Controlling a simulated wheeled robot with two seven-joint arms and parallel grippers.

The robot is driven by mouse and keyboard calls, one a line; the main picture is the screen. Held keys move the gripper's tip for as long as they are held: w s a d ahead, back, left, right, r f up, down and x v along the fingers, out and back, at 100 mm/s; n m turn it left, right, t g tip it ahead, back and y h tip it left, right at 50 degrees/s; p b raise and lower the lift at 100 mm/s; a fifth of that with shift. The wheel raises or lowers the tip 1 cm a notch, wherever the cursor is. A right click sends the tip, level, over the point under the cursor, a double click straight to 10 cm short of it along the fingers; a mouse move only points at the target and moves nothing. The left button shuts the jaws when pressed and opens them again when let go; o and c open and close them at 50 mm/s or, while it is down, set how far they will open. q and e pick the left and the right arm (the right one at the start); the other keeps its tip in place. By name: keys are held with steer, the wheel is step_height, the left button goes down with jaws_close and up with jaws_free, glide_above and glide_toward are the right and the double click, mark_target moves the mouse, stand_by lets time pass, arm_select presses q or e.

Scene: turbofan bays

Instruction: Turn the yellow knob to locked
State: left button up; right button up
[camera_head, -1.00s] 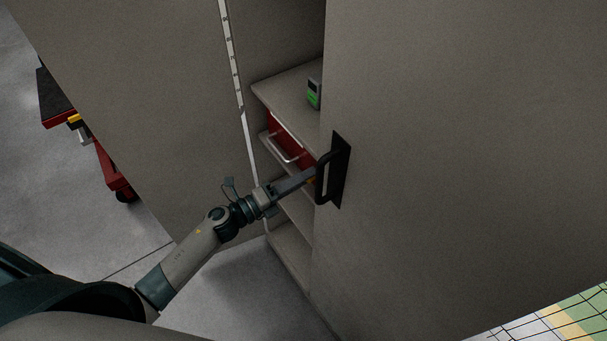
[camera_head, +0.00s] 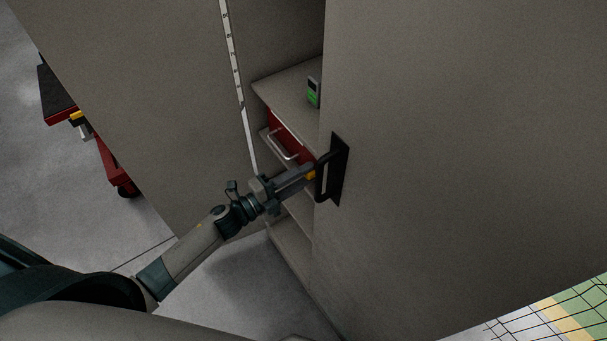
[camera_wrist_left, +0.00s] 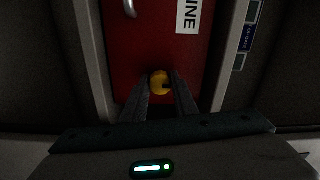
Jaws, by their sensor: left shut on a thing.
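The yellow knob (camera_wrist_left: 160,83) sits on a red front (camera_wrist_left: 133,50) and shows between my left fingertips in the left wrist view. Part of the knob also shows in the head view (camera_head: 311,175), beside the black handle. My left gripper (camera_head: 306,177) reaches into the cabinet opening and is shut on the knob; its fingers also show in the left wrist view (camera_wrist_left: 160,92). The knob's lock marking cannot be read. My right gripper is not in view.
A large grey cabinet door (camera_head: 450,130) with a black handle (camera_head: 328,177) stands close right of my left gripper. A shelf (camera_head: 290,88) above holds a small device with a green screen (camera_head: 313,94). A red cart (camera_head: 100,155) stands at the left.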

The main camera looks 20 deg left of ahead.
arm_select(q)
steer(key=o, duration=1.1)
steer(key=shift+c, duration=0.2)
steer(key=shift+s, duration=0.1)
steer(key=b+v, duration=0.6)
steer(key=v, duration=1.1)
steer(key=shift+a+f, duration=0.1)
steer(key=shift+a, duration=0.1)
